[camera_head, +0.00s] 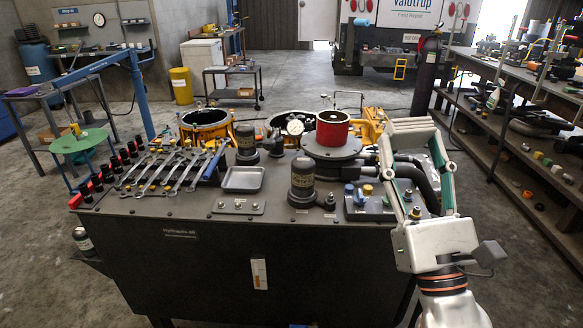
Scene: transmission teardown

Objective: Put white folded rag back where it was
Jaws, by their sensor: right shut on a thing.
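My right gripper (411,143) reaches up from the bottom right, in front of the right end of the dark workbench (200,258). Its two fingers stand wide apart, closed on a pale, flat, layered thing between their tips, which looks like the white folded rag (410,127). The rag is held up beyond the bench's right end, and part of it is hidden by the fingers. I cannot tell whether its underside touches anything. My left gripper is not in view.
A long shelf bench (520,155) stands at right. Floor shows between them.

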